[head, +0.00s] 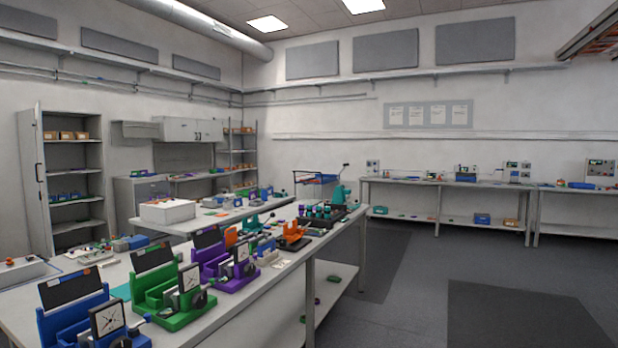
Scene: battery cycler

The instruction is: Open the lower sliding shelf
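My gripper is not in view. I cannot make out a battery cycler or a sliding shelf for certain. A fixed-looking lower shelf (340,290) shows under the near workbench, with a few small items on it. Another low shelf (455,221) runs under the bench along the back wall and holds a blue box (482,219) and small parts. An open grey cabinet (68,180) with several shelves stands at the left; its door is swung open.
The near workbench (255,290) fills the lower left, crowded with green, purple and blue fixtures with dial gauges. A second table with a white box (167,211) stands behind it. Dark mats (520,315) lie on open floor at the right.

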